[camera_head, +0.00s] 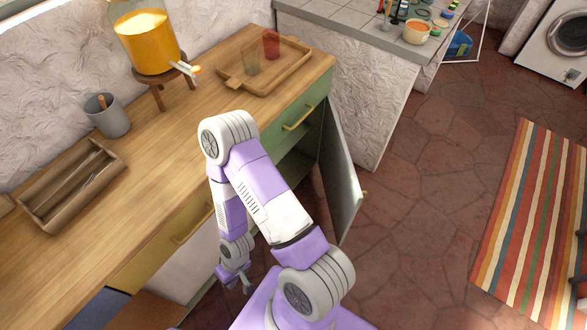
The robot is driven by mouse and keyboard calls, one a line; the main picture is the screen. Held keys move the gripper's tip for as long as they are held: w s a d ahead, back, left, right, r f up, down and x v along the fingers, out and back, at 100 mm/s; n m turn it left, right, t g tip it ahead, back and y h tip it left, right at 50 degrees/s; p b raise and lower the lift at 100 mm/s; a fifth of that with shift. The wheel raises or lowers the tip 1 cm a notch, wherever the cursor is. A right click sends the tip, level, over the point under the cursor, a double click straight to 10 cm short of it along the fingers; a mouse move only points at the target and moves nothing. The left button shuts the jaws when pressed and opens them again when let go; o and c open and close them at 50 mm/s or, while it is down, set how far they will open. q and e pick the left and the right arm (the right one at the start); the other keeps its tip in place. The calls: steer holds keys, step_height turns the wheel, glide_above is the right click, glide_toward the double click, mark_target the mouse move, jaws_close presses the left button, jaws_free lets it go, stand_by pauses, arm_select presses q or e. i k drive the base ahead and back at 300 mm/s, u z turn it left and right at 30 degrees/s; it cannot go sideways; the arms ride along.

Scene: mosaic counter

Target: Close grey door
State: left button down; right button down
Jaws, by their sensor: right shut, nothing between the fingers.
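The grey door (341,172) stands open at the right end of the wooden counter. It swings out from the green cabinet (296,160), whose shelves show inside. A small brass-coloured handle shows at the door's outer edge. My right gripper (246,286) is shut and empty, low in front of the cabinets. It is to the left of the door and apart from it. My left gripper is not in view.
The wooden counter (150,155) holds a drink dispenser (150,42), a grey cup (107,115), a cutlery box (75,187) and a tray (270,78) with two cups. A white textured block (365,85) stands behind the door. Tiled floor (430,190) is clear to the right, before a striped rug (530,220).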

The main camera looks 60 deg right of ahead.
mark_target(344, 196)
steer(key=u, duration=1.2)
steer(key=k, duration=1.9)
steer(key=z, duration=2.25)
steer(key=k, duration=0.9)
steer(key=z, duration=1.1)
steer(key=i, duration=1.1)
steer(key=u, duration=0.6)
steer(key=i, duration=0.55)
steer(key=u, duration=0.4)
